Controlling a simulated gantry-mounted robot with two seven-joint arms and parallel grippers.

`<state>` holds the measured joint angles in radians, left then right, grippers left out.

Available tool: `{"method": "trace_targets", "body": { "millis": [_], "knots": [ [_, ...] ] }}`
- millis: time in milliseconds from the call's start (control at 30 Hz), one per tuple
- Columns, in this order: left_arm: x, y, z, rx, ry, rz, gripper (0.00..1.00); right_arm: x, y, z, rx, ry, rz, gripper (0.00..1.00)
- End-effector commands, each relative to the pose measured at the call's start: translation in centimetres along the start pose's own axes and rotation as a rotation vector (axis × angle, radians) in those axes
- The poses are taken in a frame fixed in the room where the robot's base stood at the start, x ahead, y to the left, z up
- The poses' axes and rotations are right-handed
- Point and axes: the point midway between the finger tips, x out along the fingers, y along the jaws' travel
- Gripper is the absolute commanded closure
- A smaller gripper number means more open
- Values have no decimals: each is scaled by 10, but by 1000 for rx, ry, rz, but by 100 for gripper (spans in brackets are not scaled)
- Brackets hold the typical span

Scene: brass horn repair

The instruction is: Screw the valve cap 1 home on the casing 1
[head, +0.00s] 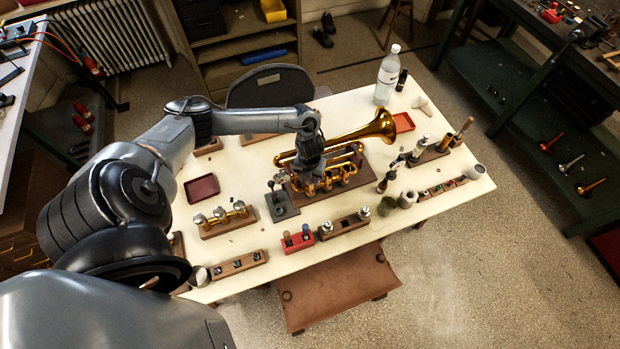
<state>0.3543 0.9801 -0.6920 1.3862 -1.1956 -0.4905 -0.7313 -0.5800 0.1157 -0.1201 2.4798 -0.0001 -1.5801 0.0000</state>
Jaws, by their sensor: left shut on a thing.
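A brass horn (379,129) lies on a brown wooden base, its bell toward the upper right and its valve casings (326,183) toward the near side. My left gripper (309,174) reaches down from above at the left end of the casings. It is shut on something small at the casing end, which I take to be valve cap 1. The cap and casing 1 are mostly hidden by the gripper, so I cannot tell how the cap is seated. My right gripper is not in view.
Close left of the horn stands a grey block (281,208) with an upright post. Wooden holders (228,221), a red block (298,242) and a dark red tray (202,189) surround it. A bottle (387,75) stands at the back. Clear tabletop shows between them.

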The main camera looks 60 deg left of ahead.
Motion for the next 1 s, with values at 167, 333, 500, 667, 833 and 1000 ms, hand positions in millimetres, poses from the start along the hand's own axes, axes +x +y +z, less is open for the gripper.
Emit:
{"method": "trace_targets", "body": {
  "millis": [167, 333, 500, 667, 833, 1000],
  "knots": [
    [0, 0, 0, 16, -1, 0, 97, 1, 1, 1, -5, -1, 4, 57],
    [0, 0, 0, 15, -1, 1, 97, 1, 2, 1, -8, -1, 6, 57],
    [1, 0, 0, 32, -1, 0, 97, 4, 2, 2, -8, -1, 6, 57],
    [2, 1, 1, 103, -2, 1, 97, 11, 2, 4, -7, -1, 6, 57],
    [0, 1, 0, 119, -1, 1, 40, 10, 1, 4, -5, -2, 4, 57],
    [0, 1, 0, 118, 0, 1, 30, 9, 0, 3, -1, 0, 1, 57]
  ]
}}
